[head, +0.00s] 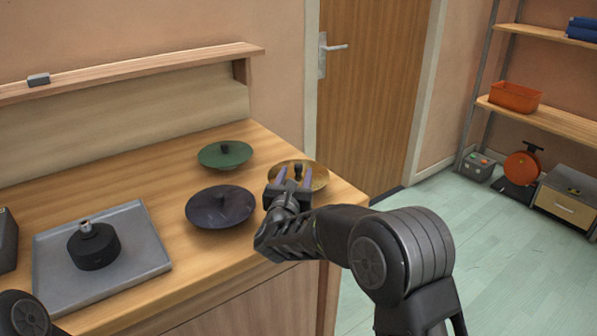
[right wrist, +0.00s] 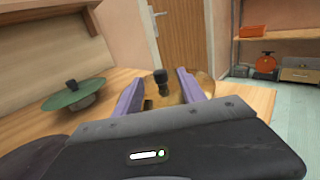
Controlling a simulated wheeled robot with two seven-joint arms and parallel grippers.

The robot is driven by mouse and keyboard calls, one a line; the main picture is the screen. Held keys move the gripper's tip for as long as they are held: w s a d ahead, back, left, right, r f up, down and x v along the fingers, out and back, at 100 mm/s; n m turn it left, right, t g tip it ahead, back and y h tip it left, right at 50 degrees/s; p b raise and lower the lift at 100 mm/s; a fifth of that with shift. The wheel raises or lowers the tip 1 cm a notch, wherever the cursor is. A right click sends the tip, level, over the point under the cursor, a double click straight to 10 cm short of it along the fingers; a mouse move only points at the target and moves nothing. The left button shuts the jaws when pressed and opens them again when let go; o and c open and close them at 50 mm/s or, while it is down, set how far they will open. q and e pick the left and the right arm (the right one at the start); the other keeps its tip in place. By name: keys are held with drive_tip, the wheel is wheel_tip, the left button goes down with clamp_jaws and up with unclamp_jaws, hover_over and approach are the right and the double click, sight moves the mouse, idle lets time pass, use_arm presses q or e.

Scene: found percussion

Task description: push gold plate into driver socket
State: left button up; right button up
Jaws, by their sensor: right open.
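The gold plate (head: 319,178) lies at the right end of the wooden counter, with a dark knob standing up at its middle. In the right wrist view the gold plate (right wrist: 203,82) shows behind its black knob (right wrist: 160,78). My right gripper (head: 295,174) is open, its two purple fingers on either side of the knob with gaps visible; contact is not seen. The driver (head: 93,250), a black cylinder with a metal socket (head: 86,226) on top, stands on a grey tray (head: 55,285) at the left. My left gripper is out of view.
A dark plate (head: 220,210) and a green plate (head: 224,156), each with a knob, lie left of the gold plate. A raised wooden ledge (head: 150,70) runs along the back. Bare counter lies between the tray and the plates. The counter's right edge is close to the gold plate.

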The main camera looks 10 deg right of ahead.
drive_tip(key=shift+x, duration=1.1)
drive_tip(key=shift+c, duration=0.5)
clamp_jaws()
